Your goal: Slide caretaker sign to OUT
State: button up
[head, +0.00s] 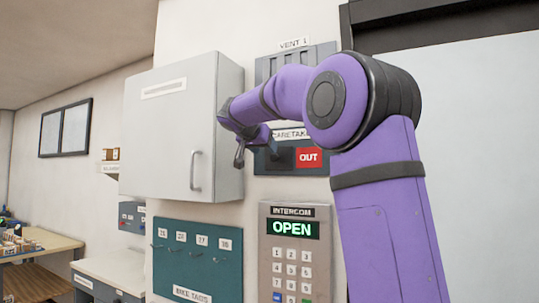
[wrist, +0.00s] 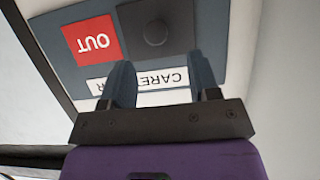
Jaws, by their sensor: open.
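The caretaker sign (head: 290,134) is a dark blue-grey wall plate with a white label. Its red OUT field (head: 309,157) shows on the right in the head view. In the wrist view the sign appears upside down, with the OUT field (wrist: 90,39) at the left. A dark slider cover with a round knob (wrist: 154,25) sits beside the red field. My gripper (head: 248,150) is open at the sign's left side in the head view. In the wrist view its fingers (wrist: 162,68) are spread over the label, below the knob. Nothing is between them; contact with the sign cannot be told.
A grey wall cabinet (head: 170,125) with a handle stands out just left of my gripper. A vent panel (head: 292,60) is above the sign. The intercom keypad (head: 291,255) and green key-hook board (head: 197,258) are below. A desk (head: 35,243) stands far left.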

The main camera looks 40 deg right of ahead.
jog(key=shift+v, duration=2.1)
jog(key=s+a+f+n+y, duration=0.4)
jog(key=s+a+f, duration=0.3)
jog(key=s+f, duration=0.3)
jog(key=s+a+f+n+y, duration=0.4)
jog(key=s+a+f, duration=0.3)
jog(key=s+f, duration=0.4)
jog(key=s+a+f+n+y, duration=0.4)
jog(key=s+a+f, duration=0.3)
jog(key=s+f, duration=0.4)
jog(key=shift+s+a+n+y, duration=0.2)
jog(key=shift+a+n+y, duration=0.1)
jog(key=shift+n, duration=0.4)
jog(key=shift+c, duration=0.3)
